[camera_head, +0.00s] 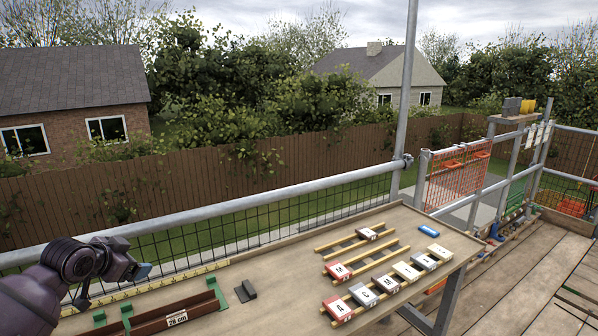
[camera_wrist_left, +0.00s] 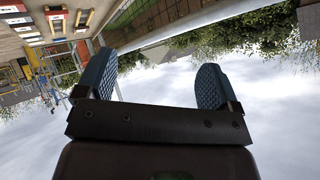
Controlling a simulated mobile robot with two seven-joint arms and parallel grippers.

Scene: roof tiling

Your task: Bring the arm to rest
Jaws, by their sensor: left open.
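My left gripper (camera_head: 138,272) is at the lower left of the head view, raised above the left end of the wooden bench (camera_head: 290,262). My right gripper does not show in either view.
Lettered tiles (camera_head: 362,294) lie on wooden battens on the bench. A brown channel with green ends (camera_head: 172,311), a dark block (camera_head: 246,291), a yellow measuring strip (camera_head: 150,287) and a blue object (camera_head: 428,229) lie there too. A scaffold rail (camera_head: 240,203) runs along the back.

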